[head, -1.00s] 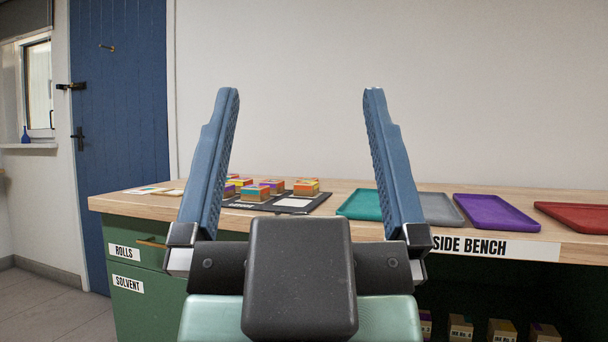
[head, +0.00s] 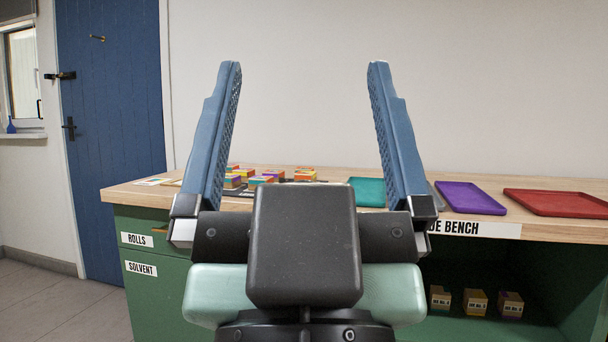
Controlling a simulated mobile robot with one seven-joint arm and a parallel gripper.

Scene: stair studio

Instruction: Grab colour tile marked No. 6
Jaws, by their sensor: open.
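My gripper (head: 304,80) is open and empty. Its two blue fingers point up in the foreground of the head view, in front of the bench. Several small colour-sided blocks (head: 262,180) sit in a group on the bench top, seen between the fingers and apart from them. The left finger and the gripper body hide part of this group. More labelled blocks (head: 475,302) stand on the shelf below the bench top at the lower right. Their labels are too small to read for certain, so I cannot tell which tile is No. 6.
The wooden bench (head: 540,182) has a green cabinet (head: 150,300) marked ROLLS and SOLVENT. A teal tray (head: 367,192), a purple tray (head: 470,198) and a red tray (head: 556,203) lie on it. A grey tray is mostly hidden. A blue door (head: 110,130) stands at left.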

